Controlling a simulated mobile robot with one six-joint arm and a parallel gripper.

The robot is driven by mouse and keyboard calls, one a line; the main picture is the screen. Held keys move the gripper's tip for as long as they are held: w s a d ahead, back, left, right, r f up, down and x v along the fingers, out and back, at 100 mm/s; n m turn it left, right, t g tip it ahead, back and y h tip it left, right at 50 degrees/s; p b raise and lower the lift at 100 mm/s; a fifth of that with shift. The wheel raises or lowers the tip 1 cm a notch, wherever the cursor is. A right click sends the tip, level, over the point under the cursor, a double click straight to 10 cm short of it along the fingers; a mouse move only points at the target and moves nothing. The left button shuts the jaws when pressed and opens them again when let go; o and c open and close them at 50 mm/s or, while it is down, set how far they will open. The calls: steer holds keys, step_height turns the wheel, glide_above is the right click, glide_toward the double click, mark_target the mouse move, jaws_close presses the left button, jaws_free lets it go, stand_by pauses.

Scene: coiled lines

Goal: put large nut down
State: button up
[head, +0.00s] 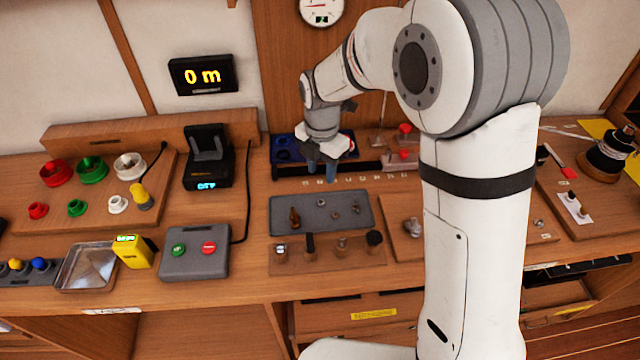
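My gripper (321,172) points down over the front edge of a dark blue compartment tray (283,155) at the back of the bench. Its two bluish fingers are a little apart. Whether anything sits between the fingertips is too small and dark to tell. I cannot single out the large nut with certainty. A grey tray (290,226) in front of the gripper holds a brown pointed piece (294,217) and several small metal parts. Part of the blue tray is hidden behind the gripper.
A wooden board (327,268) with several upright pieces lies in front of the grey tray. A control box (195,252) with green and red buttons, a black CITY device (207,170) and a yellow device (132,252) stand to the left. My arm hides part of the right side.

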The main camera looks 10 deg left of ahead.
steer(key=s+d+r+m+t, duration=0.1)
steer(key=s+d+r+m, duration=0.35)
steer(key=d+m, duration=0.25)
steer(key=s+d+r+m+t, duration=0.1)
steer(key=s+d+r+m, duration=0.2)
steer(key=d+r+m, duration=0.4)
steer(key=s+d+m+t, duration=0.1)
steer(key=s+d+m, duration=0.8)
steer(key=s+m, duration=0.3)
steer(key=m, duration=0.3)
steer(key=shift+d+f+m, duration=0.15)
steer(key=shift+f+m, duration=0.05)
steer(key=shift+m, duration=0.2)
